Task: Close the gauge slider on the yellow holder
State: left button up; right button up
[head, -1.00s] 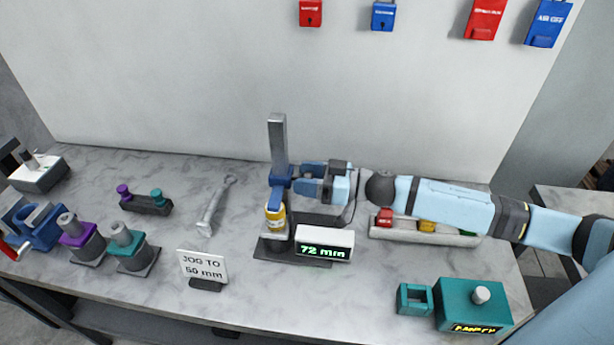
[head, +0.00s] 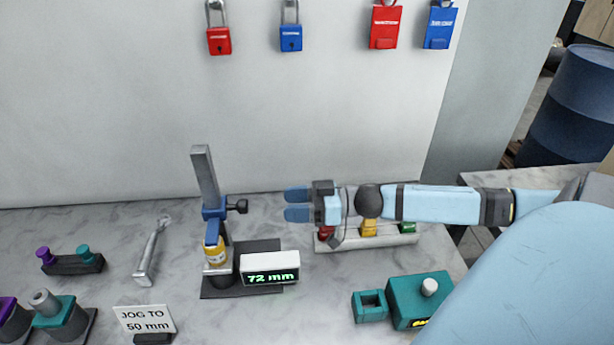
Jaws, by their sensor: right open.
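The gauge stands on a dark base plate (head: 215,292) on the marble table, with an upright grey column (head: 204,175). Its blue slider (head: 214,209) with a dark side knob (head: 238,206) sits on the column, just above the yellow holder (head: 214,250). The slider's lower part appears to reach the holder's top; I cannot tell if they touch. The gauge display (head: 270,268) reads 72 mm. My right gripper (head: 285,205) is open and empty, to the right of the knob and apart from it, fingers pointing left. My left gripper is not in view.
A wrench (head: 152,250) lies left of the gauge. A tray with coloured blocks (head: 368,238) is below my right arm. A teal box (head: 417,297) stands front right. Padlocks (head: 291,38) hang on the wall.

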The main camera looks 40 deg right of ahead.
jog(key=shift+v, duration=1.4)
